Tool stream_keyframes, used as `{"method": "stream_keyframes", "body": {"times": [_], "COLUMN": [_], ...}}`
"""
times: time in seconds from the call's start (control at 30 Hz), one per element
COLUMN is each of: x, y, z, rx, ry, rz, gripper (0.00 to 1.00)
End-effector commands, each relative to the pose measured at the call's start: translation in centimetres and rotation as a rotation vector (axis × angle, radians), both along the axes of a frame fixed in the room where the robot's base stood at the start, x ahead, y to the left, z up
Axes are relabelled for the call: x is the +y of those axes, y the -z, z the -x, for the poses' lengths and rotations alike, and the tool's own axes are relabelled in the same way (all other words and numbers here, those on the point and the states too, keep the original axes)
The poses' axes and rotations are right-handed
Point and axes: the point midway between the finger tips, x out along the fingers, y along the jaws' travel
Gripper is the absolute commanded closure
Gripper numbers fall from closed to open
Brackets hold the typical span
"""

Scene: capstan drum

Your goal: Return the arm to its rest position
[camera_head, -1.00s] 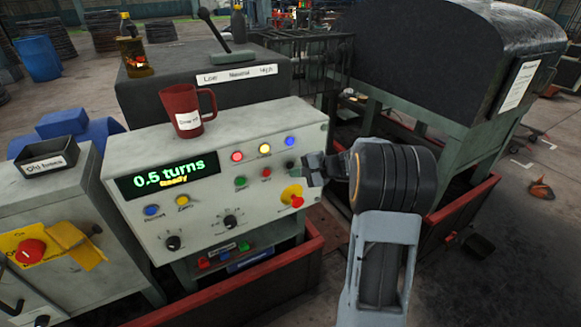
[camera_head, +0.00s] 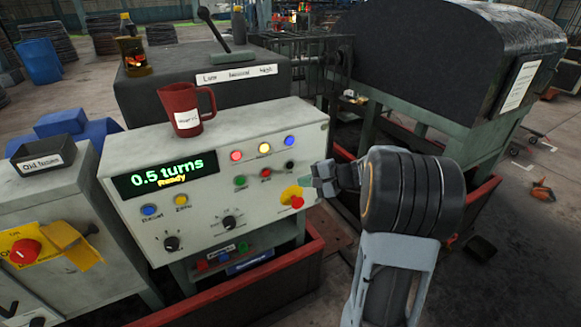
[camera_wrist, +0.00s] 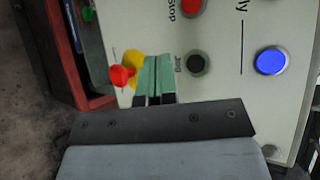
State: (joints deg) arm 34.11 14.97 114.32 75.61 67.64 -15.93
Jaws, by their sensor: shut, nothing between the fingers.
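My gripper (camera_head: 308,182) is in front of the right side of the control panel (camera_head: 130,228), close to the red knob on a yellow plate. In the wrist view its two green fingertips (camera_wrist: 154,62) lie together, shut and empty. The red knob (camera_wrist: 122,75) and its yellow plate show just left of the fingers in that view. A black button (camera_wrist: 196,64) and a blue button (camera_wrist: 270,60) are to the right. I cannot tell whether the fingers touch the panel. The display (camera_head: 165,174) reads "0.5 turns" and "Ready".
A red mug (camera_head: 184,112) stands on top of the panel. A lever (camera_head: 215,28) rises from the grey housing behind it. A dark-covered machine (camera_head: 430,60) stands behind my arm. A red-railed frame (camera_head: 300,262) runs below the panel. Open floor (camera_head: 530,240) lies at the right.

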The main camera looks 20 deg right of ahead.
Motion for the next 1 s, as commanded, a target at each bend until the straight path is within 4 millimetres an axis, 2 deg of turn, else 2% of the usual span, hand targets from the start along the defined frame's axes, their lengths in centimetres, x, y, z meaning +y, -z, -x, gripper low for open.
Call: {"method": "stream_keyframes", "body": {"times": [0.77,0.87,0.93,1.0], "x": [-0.1,0.0,0.3,1.5], "y": [0.3,2.4,4.1,4.5], "z": [0.0,1.4,3.6,6.3], "rx": [0.022,0.107,0.195,0.271], "ry": [0.01,-0.015,-0.058,-0.139], "rz": [0.001,0.051,0.126,0.25], "gripper": [1.0,1.0,1.0,1.0]}}
